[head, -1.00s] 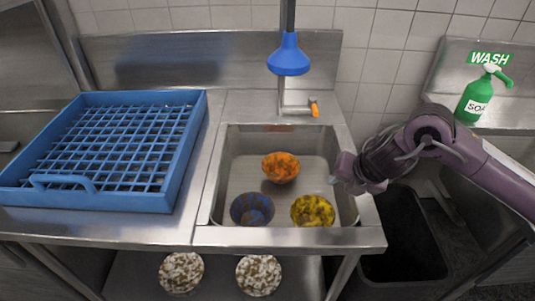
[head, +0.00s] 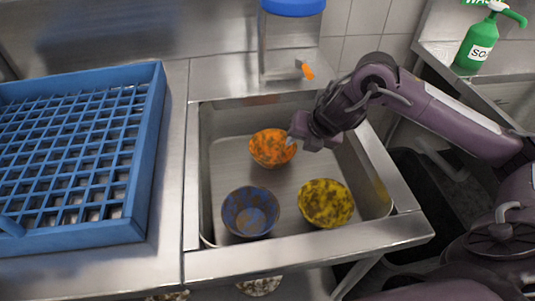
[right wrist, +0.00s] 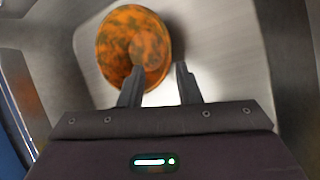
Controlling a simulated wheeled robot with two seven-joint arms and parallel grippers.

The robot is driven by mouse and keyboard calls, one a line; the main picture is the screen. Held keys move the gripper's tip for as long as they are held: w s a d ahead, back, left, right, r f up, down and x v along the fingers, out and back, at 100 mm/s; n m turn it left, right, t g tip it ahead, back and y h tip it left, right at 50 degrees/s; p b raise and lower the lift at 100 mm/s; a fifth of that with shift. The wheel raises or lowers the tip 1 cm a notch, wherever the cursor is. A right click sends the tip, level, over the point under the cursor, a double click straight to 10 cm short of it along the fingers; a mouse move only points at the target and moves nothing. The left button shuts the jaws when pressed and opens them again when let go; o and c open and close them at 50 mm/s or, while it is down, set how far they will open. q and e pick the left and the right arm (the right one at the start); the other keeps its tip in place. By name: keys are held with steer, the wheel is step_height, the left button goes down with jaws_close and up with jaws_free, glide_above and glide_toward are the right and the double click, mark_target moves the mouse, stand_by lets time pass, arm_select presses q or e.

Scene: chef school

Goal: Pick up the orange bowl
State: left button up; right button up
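The orange bowl (head: 270,148) stands in the sink, stained with dark patches; it also shows in the right wrist view (right wrist: 125,45). My right gripper (head: 296,136) is over the sink at the bowl's right side. In the right wrist view its two fingers (right wrist: 158,82) are apart with a gap between them. The left finger overlaps the bowl's lower edge in that picture, and the right finger is beside the bowl. I cannot tell if a finger touches the rim. My left gripper is not in view.
A blue stained bowl (head: 238,212) and a yellow stained bowl (head: 326,204) stand nearer in the sink (head: 222,175). A blue dish rack (head: 152,165) is on the left counter. A green soap bottle (head: 476,48) stands at the right.

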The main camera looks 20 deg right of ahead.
mark_target(292, 152)
steer(key=shift+x, duration=0.9)
steer(key=x, duration=0.6)
steer(key=shift+s+d+f, duration=0.25)
steer(key=shift+d, duration=0.05)
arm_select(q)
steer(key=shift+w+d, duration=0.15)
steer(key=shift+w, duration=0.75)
arm_select(e)
jaws_close()
